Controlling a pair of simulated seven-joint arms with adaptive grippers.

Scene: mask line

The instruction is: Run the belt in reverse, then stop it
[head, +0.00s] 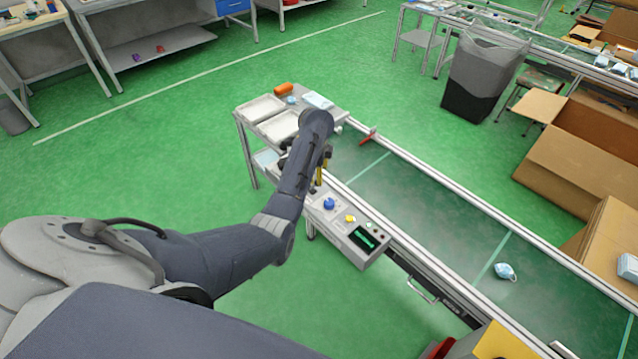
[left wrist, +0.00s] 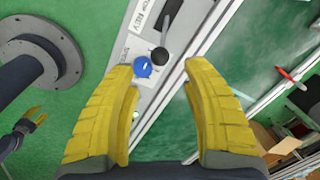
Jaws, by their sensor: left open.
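The control box (head: 345,240) is fixed along the near side of the conveyor belt (head: 430,205). It carries a blue knob (head: 329,203), a yellow knob (head: 350,218), small buttons and a lit green display (head: 362,239). My left gripper (head: 318,183) is over the box's far-left end, partly hidden by its own arm. In the left wrist view its yellow fingers (left wrist: 165,95) are wide apart and empty. The blue knob (left wrist: 143,67) shows beyond them, near a black knob (left wrist: 160,53). A small yellow-fingered gripper (left wrist: 36,117), apparently my right, shows at the left edge.
A light-blue mask (head: 505,271) lies on the belt. A grey cart with trays (head: 262,108) stands at the belt's left end. A grey bin (head: 482,75) and cardboard boxes (head: 570,160) stand beyond the belt.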

